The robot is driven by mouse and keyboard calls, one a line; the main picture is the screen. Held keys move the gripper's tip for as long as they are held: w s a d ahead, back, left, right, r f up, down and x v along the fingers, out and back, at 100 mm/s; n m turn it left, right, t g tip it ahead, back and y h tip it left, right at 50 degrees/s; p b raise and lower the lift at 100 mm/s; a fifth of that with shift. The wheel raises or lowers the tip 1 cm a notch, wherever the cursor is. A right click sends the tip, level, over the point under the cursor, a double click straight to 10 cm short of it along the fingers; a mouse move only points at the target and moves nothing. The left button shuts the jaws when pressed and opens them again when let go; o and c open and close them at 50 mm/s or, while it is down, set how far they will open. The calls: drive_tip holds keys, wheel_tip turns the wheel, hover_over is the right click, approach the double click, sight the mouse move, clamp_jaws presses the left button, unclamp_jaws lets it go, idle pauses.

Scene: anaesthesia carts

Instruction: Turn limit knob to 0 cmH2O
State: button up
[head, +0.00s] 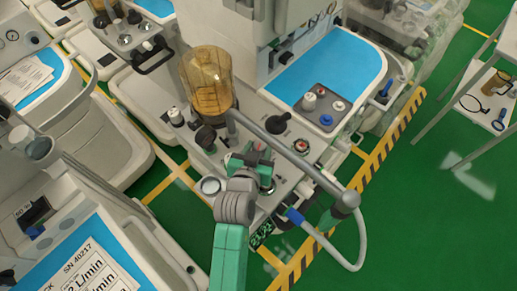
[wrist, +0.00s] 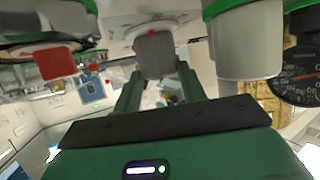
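In the wrist view a grey knob (wrist: 155,57) with a red mark at its top sits on a pale mount. It looks like the limit knob, but no scale can be read on it. My gripper (wrist: 159,75) has its two fingers apart, one on each side of this knob at its lower part. I cannot tell whether they touch it. In the head view my gripper (head: 252,165) is low over the front of the anaesthesia machine (head: 240,118), below the amber canister (head: 207,80). The knob cannot be made out there behind my gripper.
A grey tube arm (head: 290,150) runs close to the right of my gripper. In the wrist view a grey cylinder (wrist: 247,45), a dark dial (wrist: 297,78) and a red block (wrist: 55,64) flank the knob.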

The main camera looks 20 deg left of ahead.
drive_tip(key=shift+r+p, duration=0.15)
drive_tip(key=shift+p, duration=0.3)
drive_tip(key=shift+d+r+n+y+p, duration=0.1)
drive_tip(key=shift+n+y+p, duration=0.3)
drive_tip(key=shift+p, duration=0.1)
drive_tip(key=shift+d+n+y+p, duration=0.15)
drive_tip(key=shift+n+y+p, duration=0.4)
drive_tip(key=shift+p, duration=0.2)
drive_tip(key=shift+w+d+f+n+g+y+b, duration=0.1)
drive_tip(key=shift+f+n+g+y+b, duration=0.2)
drive_tip(key=shift+n+y+b, duration=0.25)
drive_tip(key=shift+w+d+f+n+g+y+b, duration=0.1)
drive_tip(key=shift+f+n+g+y+b, duration=0.05)
drive_tip(key=shift+n+g+y+b, duration=0.65)
drive_tip(key=shift+n+y+b, duration=0.3)
drive_tip(key=shift+b, duration=0.4)
drive_tip(key=shift+d+r+n+y+b, duration=0.1)
drive_tip(key=shift+n+y+b, duration=0.2)
drive_tip(key=shift+y+b, duration=0.3)
drive_tip(key=shift+r+g, duration=0.1)
drive_tip(key=shift+g, duration=0.3)
